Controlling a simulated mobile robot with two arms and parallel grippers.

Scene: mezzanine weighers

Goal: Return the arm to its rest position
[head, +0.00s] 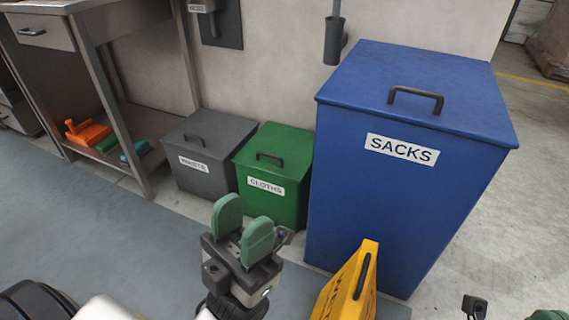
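My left gripper (243,229) shows at the bottom centre in the head view, its two green-padded fingers pointing up. The fingers are apart, with a clear gap and nothing between them. It appears in front of the grey and green bins, and its distance from them is hard to judge. At the bottom right edge, a sliver of green (548,315) looks like part of my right gripper. The rest of it is cut off, so its opening is hidden.
A yellow item with a black handle (345,288) stands close right of my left gripper. Behind are a blue SACKS bin (350,190), a green CLOTHS bin (290,155) and a grey bin (205,150), all lidded. A metal bench (115,100) stands left. Floor is clear at left.

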